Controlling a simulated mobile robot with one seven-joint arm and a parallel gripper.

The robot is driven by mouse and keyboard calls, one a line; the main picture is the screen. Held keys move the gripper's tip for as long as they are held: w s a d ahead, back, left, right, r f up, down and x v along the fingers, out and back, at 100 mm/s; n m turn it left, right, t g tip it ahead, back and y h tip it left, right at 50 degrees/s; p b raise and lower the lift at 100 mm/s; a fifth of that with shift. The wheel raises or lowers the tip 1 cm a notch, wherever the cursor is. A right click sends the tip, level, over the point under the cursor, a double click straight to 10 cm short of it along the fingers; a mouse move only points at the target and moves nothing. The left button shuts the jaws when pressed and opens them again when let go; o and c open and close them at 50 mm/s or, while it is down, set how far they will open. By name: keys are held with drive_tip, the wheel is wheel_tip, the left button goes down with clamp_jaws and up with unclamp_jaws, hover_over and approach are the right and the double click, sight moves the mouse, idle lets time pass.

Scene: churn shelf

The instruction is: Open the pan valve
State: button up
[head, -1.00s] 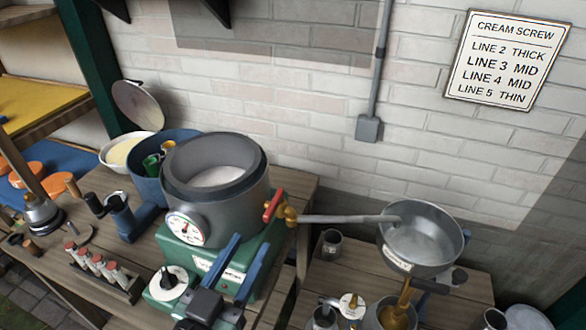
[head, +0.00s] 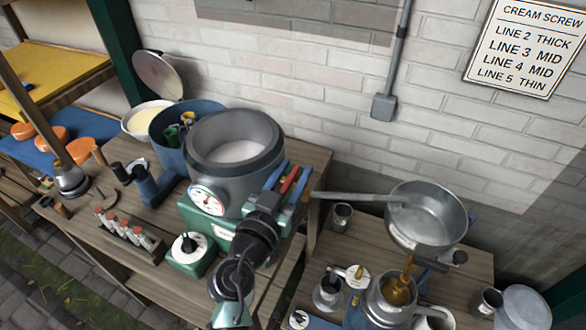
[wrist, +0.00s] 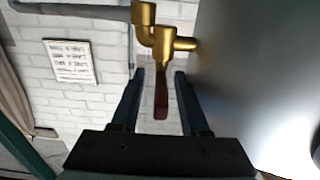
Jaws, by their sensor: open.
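The pan valve is a brass tap with a red lever (head: 290,180) on the right side of the grey pan (head: 235,150). In the wrist view the brass body (wrist: 160,42) joins the pan wall, and the red lever (wrist: 161,98) points back toward my gripper's palm. My gripper (head: 288,176) is at the valve with its two blue fingers open. The wrist view shows the lever between the fingers (wrist: 160,75), with a gap on each side. My gripper hides part of the brass body in the head view.
A metal trough (head: 350,197) runs from beside the valve to a steel bowl (head: 430,215) at the right. A dial gauge (head: 207,199) sits on the pan's front. A blue bucket (head: 170,120) stands behind left, and a rack of red-topped vials (head: 122,228) stands front left.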

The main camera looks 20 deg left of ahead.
clamp_jaws()
